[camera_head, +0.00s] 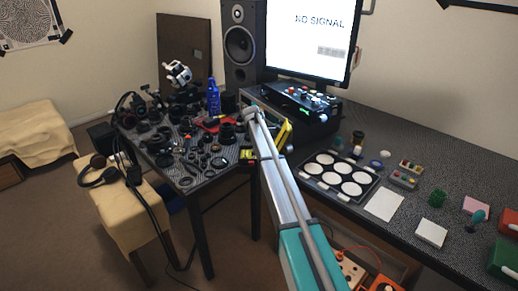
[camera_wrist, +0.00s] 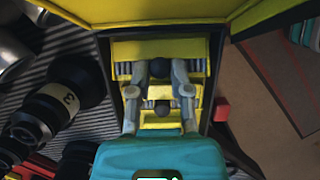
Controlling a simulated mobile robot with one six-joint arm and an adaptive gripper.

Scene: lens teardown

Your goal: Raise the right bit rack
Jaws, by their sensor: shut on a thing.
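In the wrist view, an open yellow and black case (camera_wrist: 150,12) holds yellow stepped bit racks with rows of grey bits and black knobs. My gripper (camera_wrist: 160,74) has its grey fingers on either side of the far black knob (camera_wrist: 160,66) of a yellow bit rack (camera_wrist: 125,50). It is shut on that knob. A second black knob (camera_wrist: 162,107) sits nearer my teal palm, between the fingers. I cannot tell from this view whether the rack is lifted. In the head view, the yellow case (camera_head: 285,134) is partly hidden behind my arm.
Black lens parts (camera_wrist: 45,112) lie left of the case on the ribbed mat. A small red block (camera_wrist: 222,109) is close on the right. In the head view, lens parts crowd the left table, and a tray of white discs (camera_head: 338,176) lies to the right.

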